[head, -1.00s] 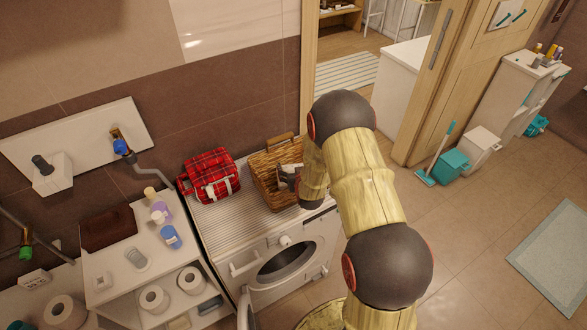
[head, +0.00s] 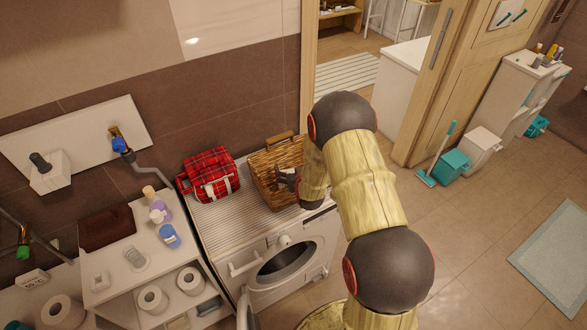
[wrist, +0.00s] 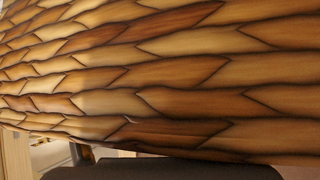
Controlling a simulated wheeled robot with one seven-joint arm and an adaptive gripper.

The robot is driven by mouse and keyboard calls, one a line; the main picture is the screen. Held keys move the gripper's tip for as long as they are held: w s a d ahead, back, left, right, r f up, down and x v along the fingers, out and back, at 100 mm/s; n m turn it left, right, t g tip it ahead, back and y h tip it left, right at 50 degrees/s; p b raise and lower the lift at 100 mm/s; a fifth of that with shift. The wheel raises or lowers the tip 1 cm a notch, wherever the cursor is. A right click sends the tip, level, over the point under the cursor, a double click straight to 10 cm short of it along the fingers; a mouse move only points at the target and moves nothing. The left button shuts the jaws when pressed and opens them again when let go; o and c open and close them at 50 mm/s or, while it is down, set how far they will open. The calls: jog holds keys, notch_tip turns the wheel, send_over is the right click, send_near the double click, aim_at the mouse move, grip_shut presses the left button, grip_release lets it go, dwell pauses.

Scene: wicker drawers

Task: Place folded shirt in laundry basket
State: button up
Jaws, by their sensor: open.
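A brown wicker basket (head: 268,183) with a raised handle stands on the washing machine, right of a red plaid bundle (head: 207,180) with pale bands. I cannot tell whether this bundle is the folded shirt or a bag. A small whitish patch (head: 291,169) shows at the basket beside my gripper; it may be cloth. My gripper (head: 285,180) is open at the basket's right front side, partly hidden by my arm. I cannot tell whether it touches the basket. In the wrist view, wicker weave (wrist: 170,85) fills most of the picture, very close.
The ribbed top of the washing machine (head: 228,222) is bare in front of the plaid bundle. A white shelf (head: 112,270) with bottles and paper rolls stands at the left. A wall and pipe (head: 152,172) close off the back. Floor is open at the right.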

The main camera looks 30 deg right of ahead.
jog(key=shift+s+a+f, duration=0.15)
jog(key=shift+s+f, duration=0.25)
jog(key=shift+f, duration=0.15)
jog(key=shift+r+p, duration=0.55)
jog(key=shift+p, duration=0.4)
jog(key=v, duration=0.5)
jog(key=r+v, duration=0.1)
jog(key=v, duration=0.5)
jog(key=shift+w, duration=0.15)
jog(key=s+a+r+n+g+y, duration=0.1)
jog(key=s+a+r, duration=0.25)
jog(key=r, duration=0.55)
jog(key=s+a+r+n+g+y, duration=0.15)
jog(key=a+r, duration=0.35)
jog(key=r, duration=0.5)
jog(key=s+a+r+g, duration=0.1)
jog(key=s+a+r, duration=0.1)
jog(key=s, duration=0.5)
jog(key=s+a+r+g, duration=0.1)
jog(key=s+a+r, duration=0.2)
jog(key=s, duration=0.5)
jog(key=s+a+r+g, duration=0.2)
jog(key=s+r, duration=0.3)
jog(key=s, duration=0.3)
jog(key=shift+a+n+y, duration=0.35)
jog(key=shift+y, duration=0.1)
